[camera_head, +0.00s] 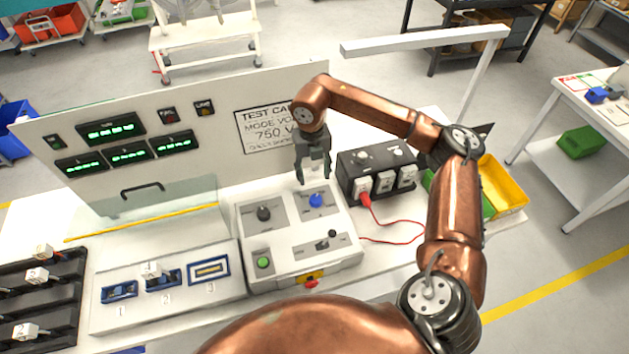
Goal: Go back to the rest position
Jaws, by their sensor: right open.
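My right gripper (314,172) hangs fingers down above the back of the control box (285,268), just over the blue knob (316,200). Its fingers are apart and nothing is between them. Whether a fingertip touches the knob I cannot tell. The control box also has a black knob (264,213), a green button (263,262) and a small black lever (332,234). My right arm arches in from the lower right. My left gripper is not in view.
A black socket box (345,167) with a red plug (365,198) and cable stands right of the gripper. Behind is an upright panel (220,125) with green displays. A numbered slot tray (170,286) and black rack (40,300) lie left. A yellow bin (507,186) stands right.

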